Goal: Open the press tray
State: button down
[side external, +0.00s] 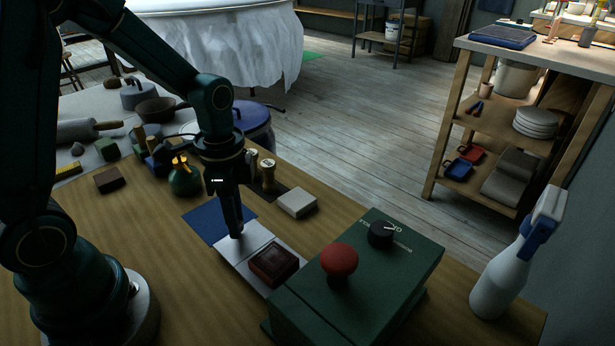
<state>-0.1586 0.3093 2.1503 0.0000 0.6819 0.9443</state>
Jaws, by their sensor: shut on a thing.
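The press is a green box (385,270) with a red mushroom-shaped knob (339,262) and a black dial (380,233) on top. A flat pale tray (256,240) lies at its left side and reaches out from it.
A blue mat (205,222) lies just beyond the tray. A pale block (297,203), wooden-handled stamps (268,174) and a green round pot (186,178) stand behind. A white spray bottle (505,275) stands right of the press.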

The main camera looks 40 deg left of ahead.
jog(key=c, duration=0.7)
grip_release()
jog(key=shift+o, duration=0.2)
jog(key=shift+r, duration=2.6)
jog(key=shift+w+d+r, duration=0.1)
jog(key=shift+r, duration=0.05)
jog(key=s+d+r+n+t, duration=0.3)
jog(key=s+r+n+t, duration=0.2)
jog(key=s+n, duration=0.3)
jog(key=shift+d+r+n+t, duration=0.3)
jog(key=shift+r+n, duration=0.2)
jog(key=shift+r, duration=0.35)
